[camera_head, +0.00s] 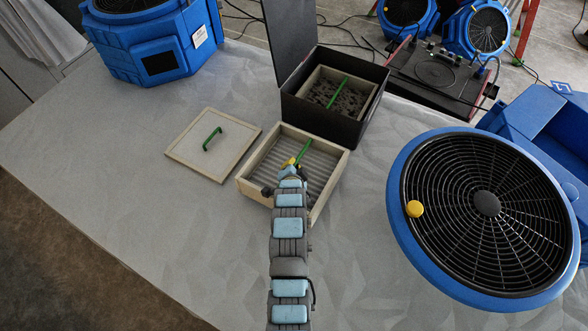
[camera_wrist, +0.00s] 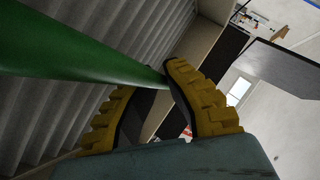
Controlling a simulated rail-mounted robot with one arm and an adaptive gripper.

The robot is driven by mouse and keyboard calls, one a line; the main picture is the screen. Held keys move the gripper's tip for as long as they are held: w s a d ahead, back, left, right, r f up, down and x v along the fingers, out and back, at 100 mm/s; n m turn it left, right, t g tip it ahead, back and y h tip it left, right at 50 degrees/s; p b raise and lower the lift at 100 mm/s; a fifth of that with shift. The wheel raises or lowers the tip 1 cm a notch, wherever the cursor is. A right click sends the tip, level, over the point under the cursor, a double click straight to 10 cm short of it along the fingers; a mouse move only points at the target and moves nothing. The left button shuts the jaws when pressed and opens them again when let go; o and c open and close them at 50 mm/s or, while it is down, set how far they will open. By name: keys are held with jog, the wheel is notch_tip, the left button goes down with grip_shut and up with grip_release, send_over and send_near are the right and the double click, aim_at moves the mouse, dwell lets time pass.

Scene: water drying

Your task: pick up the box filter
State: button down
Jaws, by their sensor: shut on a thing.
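The box filter (camera_head: 320,170) is a cream square frame with grey pleats inside and a green bar handle (camera_head: 304,151) across it. It lies in front of the open black box; I cannot tell whether it touches the table. My gripper (camera_head: 292,163) is over the middle of the filter, shut on the green handle. In the wrist view the handle (camera_wrist: 70,50) runs in between the yellow-padded fingers of my gripper (camera_wrist: 160,95), with the pleats (camera_wrist: 50,115) behind. My arm hides the near part of the filter.
The open black box (camera_head: 338,128) holds a cream frame with dark debris (camera_head: 340,94) and a green bar. A cream lid (camera_head: 190,160) with a green handle lies left. A large blue fan (camera_head: 485,215) stands right, a blue unit (camera_head: 150,45) at the back left. The front-left table is clear.

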jog(key=s+r+b, duration=0.1)
jog(key=s+r, duration=0.3)
jog(key=r, duration=0.1)
jog(key=shift+s+a+r+b, duration=0.15)
jog(key=shift+r+b, duration=0.05)
jog(key=shift+b, duration=0.15)
jog(key=f+b+v, duration=0.1)
jog(key=b+v, duration=0.1)
jog(key=v, duration=0.7)
jog(key=shift+s+a, duration=0.2)
jog(key=shift+s, duration=0.5)
jog(key=shift+r, duration=0.25)
jog(key=shift+s+d+r+p, duration=0.25)
jog(key=shift+r+p, duration=0.15)
jog(key=shift+p, duration=0.2)
jog(key=s+d+r+p, duration=0.2)
jog(key=s+r+p, duration=0.1)
jog(key=p, duration=0.4)
jog(key=shift+s+d, duration=0.25)
jog(key=shift+s, duration=0.6)
